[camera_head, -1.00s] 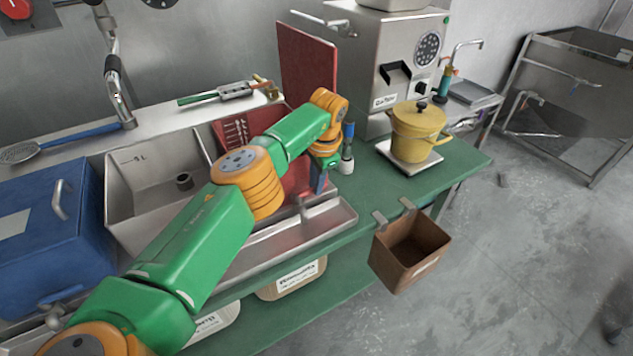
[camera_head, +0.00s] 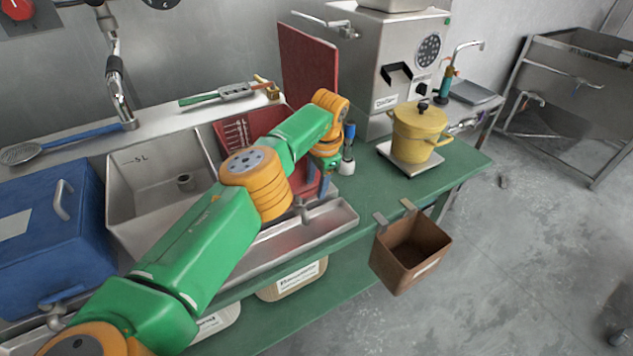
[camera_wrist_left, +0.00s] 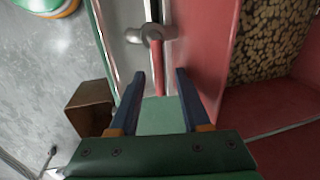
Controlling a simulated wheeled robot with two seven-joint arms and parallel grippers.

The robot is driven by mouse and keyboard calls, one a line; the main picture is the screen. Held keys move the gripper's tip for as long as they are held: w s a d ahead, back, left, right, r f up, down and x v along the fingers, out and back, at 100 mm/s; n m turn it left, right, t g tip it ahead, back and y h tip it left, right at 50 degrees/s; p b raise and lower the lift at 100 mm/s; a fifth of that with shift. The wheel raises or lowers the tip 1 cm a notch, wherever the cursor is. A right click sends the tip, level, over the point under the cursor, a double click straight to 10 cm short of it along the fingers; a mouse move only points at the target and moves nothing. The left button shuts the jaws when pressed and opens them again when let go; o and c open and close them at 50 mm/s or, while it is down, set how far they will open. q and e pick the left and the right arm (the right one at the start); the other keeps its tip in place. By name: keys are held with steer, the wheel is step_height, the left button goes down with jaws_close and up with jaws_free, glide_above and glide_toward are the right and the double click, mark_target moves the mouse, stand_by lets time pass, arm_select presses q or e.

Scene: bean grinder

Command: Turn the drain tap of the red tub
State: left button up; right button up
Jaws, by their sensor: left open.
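The red tub (camera_head: 235,125) sits behind my left arm in the head view, which hides much of it. In the left wrist view its red wall (camera_wrist_left: 210,45) runs down the right side, and brown granular contents show inside. A grey metal tap with a red lever-like part (camera_wrist_left: 152,33) lies ahead of the fingertips, near the top middle. My left gripper (camera_wrist_left: 161,75) is open and empty, its two blue fingers apart, with the tap beyond the gap between them. It also shows in the head view (camera_head: 322,180), beside the tub's right side. My right gripper is not in view.
A blue box (camera_head: 40,230) with its own tap stands left of the steel sink (camera_head: 130,200). A red panel (camera_head: 308,65) stands upright behind. A yellow pot (camera_head: 420,135) is on the right of the green counter. A brown bin (camera_head: 410,260) hangs at its front edge.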

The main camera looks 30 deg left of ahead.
arm_select(q)
steer(key=v, duration=0.7)
steer(key=shift+b, duration=0.4)
